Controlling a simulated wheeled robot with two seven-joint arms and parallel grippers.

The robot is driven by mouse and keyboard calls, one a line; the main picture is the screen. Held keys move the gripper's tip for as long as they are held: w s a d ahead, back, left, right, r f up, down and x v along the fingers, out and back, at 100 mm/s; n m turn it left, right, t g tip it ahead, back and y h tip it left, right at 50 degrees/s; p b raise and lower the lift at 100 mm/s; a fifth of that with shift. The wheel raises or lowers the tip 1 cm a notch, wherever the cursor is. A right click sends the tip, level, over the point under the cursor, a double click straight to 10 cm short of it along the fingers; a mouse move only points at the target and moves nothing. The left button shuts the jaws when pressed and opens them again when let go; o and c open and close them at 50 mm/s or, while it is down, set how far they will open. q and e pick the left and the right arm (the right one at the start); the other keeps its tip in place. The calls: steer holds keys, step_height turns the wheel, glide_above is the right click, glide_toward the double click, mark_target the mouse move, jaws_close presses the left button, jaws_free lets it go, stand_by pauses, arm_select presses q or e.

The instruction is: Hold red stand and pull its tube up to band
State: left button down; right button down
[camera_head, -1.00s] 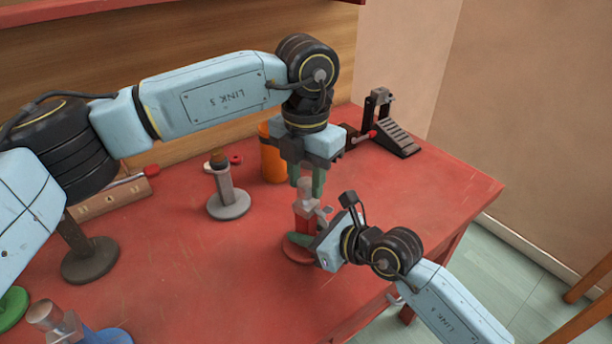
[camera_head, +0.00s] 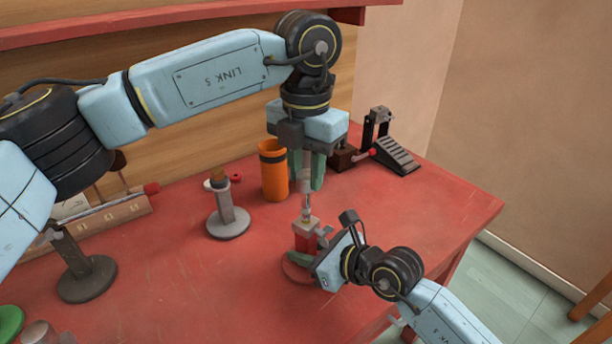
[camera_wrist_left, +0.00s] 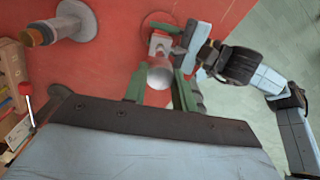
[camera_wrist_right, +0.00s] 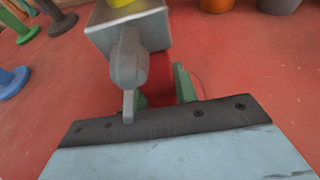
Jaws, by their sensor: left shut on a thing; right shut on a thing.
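The red stand (camera_head: 304,242) stands upright on its round red base (camera_head: 291,272), near the middle of the table. Its grey tube (camera_head: 306,195) rises from the grey collar on top. My left gripper (camera_head: 306,180) points down from above, shut on the tube's upper end; the tube's round top (camera_wrist_left: 160,74) shows between its fingers in the left wrist view. My right gripper (camera_head: 303,260) comes from the right, shut on the red column low down. In the right wrist view the grey collar (camera_wrist_right: 145,32) and its lever (camera_wrist_right: 128,62) partly hide the fingers. A small yellowish mark shows just above the collar.
A grey stand (camera_head: 228,222) and an orange cup (camera_head: 273,180) stand to the left and behind. A pedal (camera_head: 395,155) and a brown block lie at the back right. A dark stand (camera_head: 85,278) is at the left. The table's right side is clear.

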arm_select(q)
steer(key=c, duration=1.1)
jaws_free()
step_height(320, 180, up, 12)
arm_select(e)
steer(key=c, duration=1)
jaws_free()
